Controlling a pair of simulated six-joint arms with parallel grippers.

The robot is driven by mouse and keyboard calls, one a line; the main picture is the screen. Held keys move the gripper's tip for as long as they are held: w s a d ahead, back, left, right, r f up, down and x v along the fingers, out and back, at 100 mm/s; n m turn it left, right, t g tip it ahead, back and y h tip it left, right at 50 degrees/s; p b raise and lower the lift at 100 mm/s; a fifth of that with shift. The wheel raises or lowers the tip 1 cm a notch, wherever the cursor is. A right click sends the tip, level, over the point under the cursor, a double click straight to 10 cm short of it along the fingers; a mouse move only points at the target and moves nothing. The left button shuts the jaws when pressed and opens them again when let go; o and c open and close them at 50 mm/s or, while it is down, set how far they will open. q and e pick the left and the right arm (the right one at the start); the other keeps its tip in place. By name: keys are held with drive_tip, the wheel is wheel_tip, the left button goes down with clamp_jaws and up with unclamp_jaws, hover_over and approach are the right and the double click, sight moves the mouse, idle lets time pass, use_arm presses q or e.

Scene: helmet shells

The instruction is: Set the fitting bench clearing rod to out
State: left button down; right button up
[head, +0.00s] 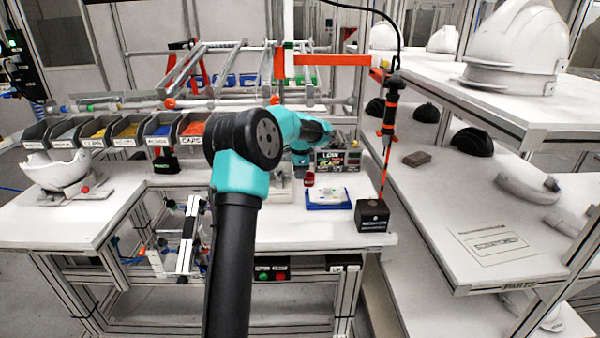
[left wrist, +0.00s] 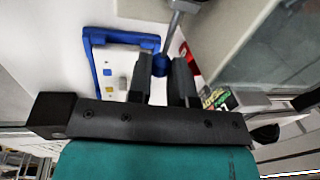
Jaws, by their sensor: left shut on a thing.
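My left gripper (left wrist: 162,72) is shut on a blue knob (left wrist: 160,66) in the left wrist view. In the head view my left arm reaches forward over the fitting bench (head: 270,235), and the arm hides the rod and most of the gripper. My right gripper is in neither view.
A blue tray (head: 342,206) with a white part lies right of my wrist. A display box (head: 338,160) stands behind it, and a black block (head: 372,215) at the bench's right corner. Small bins (head: 125,130) line the back left. A shelf (head: 450,235) is at right.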

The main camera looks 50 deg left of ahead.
use_arm(q)
drive_tip(key=shift+w+d, duration=0.95)
drive_tip(key=shift+w, duration=0.1)
drive_tip(key=c, duration=1)
unclamp_jaws()
drive_tip(key=shift+r, duration=0.1)
drive_tip(key=r, duration=0.5)
drive_tip(key=s+d+r, duration=0.1)
drive_tip(key=r, duration=0.5)
drive_tip(key=d+r, duration=0.1)
drive_tip(key=r, duration=0.5)
drive_tip(key=shift+s, duration=0.35)
drive_tip(key=shift+d, duration=0.1)
